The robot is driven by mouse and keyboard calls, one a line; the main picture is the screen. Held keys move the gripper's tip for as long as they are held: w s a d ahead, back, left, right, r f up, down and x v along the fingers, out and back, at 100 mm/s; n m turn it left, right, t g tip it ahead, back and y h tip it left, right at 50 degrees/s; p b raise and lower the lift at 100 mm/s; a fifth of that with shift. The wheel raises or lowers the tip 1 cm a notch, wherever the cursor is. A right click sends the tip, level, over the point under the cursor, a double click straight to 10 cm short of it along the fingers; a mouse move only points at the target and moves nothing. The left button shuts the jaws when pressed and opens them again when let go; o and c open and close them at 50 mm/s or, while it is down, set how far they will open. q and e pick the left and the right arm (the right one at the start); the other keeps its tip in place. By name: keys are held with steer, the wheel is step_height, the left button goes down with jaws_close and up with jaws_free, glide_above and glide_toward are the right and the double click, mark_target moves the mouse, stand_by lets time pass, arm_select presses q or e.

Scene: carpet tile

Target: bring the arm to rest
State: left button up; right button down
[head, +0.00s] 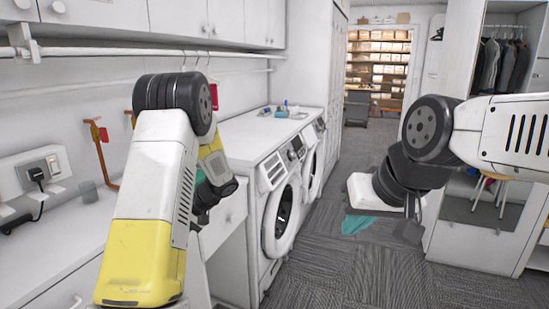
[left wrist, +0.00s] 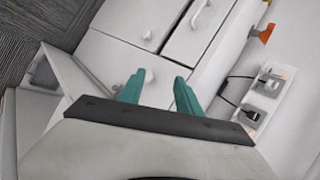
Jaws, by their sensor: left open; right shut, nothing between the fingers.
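My left arm comes in from the left in the head view, bent downward in front of the counter. Its gripper (head: 203,212) is mostly hidden behind the white and yellow forearm. In the left wrist view the left gripper (left wrist: 160,88) shows two teal fingers set apart with nothing between them. They point toward white drawer fronts below. My right arm comes in from the right, and its dark gripper (head: 408,232) hangs down over the carpet. It is shut and holds nothing; its fingertips are small and hard to make out.
A white counter (head: 55,240) runs along the left, with a wall socket (head: 38,172) and red hooks above. Washing machines (head: 280,205) stand beyond it. A wardrobe (head: 480,225) stands right. The central aisle is mostly clear.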

arm_select(q)
steer(key=s+d+r+m+t+h, duration=0.1)
steer(key=s+d+r+t+h, duration=0.3)
steer(key=s+d+r, duration=0.5)
steer(key=s+d+r+m+t+h, duration=0.1)
steer(key=s+d+r+t+h, duration=0.2)
steer(key=s+d+r+h, duration=0.4)
steer(key=s+d+r, duration=0.2)
steer(key=s+r, duration=0.3)
steer(key=s, duration=0.2)
steer(key=shift+s+r+t, duration=0.15)
steer(key=shift+s+t, duration=0.05)
steer(key=shift+t, duration=0.2)
stand_by(0.5)
